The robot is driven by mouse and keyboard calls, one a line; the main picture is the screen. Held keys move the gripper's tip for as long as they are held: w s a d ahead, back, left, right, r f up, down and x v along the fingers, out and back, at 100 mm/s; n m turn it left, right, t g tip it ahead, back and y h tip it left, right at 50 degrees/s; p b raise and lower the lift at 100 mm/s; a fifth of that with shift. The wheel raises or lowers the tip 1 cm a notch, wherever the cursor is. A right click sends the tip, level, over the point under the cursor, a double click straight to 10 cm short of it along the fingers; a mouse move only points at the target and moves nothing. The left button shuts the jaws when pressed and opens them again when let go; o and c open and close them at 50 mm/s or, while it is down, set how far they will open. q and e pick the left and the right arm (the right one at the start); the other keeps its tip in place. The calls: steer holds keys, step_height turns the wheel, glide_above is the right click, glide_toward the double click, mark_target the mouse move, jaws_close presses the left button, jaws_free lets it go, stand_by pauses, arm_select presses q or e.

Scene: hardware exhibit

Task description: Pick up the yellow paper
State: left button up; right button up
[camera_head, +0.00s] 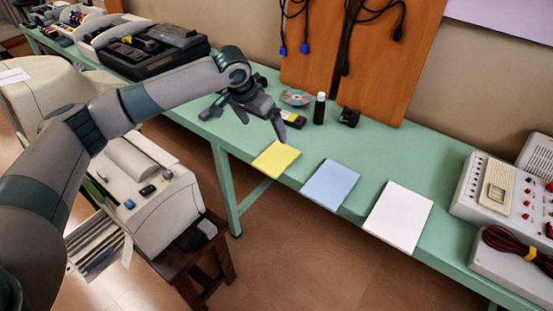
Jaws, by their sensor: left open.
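The yellow paper (275,159) lies flat at the front edge of the green table (330,146). To its right lie a light blue paper (330,185) and a white paper (398,216), all three apart from each other. My left arm comes in from the left, and its gripper (256,123) is above the table, up and slightly left of the yellow paper in the picture. The gripper is open with nothing seen between its fingers. The yellow paper shows nearly whole. My right gripper does not show.
Behind the papers stand a black bottle (319,108), a disc (296,97) and a small black object (349,117). A black case (150,50) is at the left, and a white control box (490,185) at the right. A beige machine (150,190) stands in front of the table.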

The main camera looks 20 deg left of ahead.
arm_select(q)
steer(key=shift+d+f, duration=0.1)
steer(key=p, duration=0.3)
glide_toward(276, 158)
steer(key=shift+w+d+f, duration=0.2)
steer(key=shift+w+f, duration=0.15)
steer(key=shift+f, duration=0.1)
steer(key=shift+w+d+f, duration=0.25)
steer(key=shift+w+f, duration=0.1)
steer(key=shift+f, duration=0.05)
steer(key=shift+p+x, duration=0.75)
steer(key=shift+x, duration=0.05)
step_height(276, 158, down, 2)
steer(key=shift+w+a+f+p, duration=0.1)
steer(key=shift+w+p, duration=0.05)
steer(key=shift+p, duration=0.2)
steer(key=shift+x, duration=0.75)
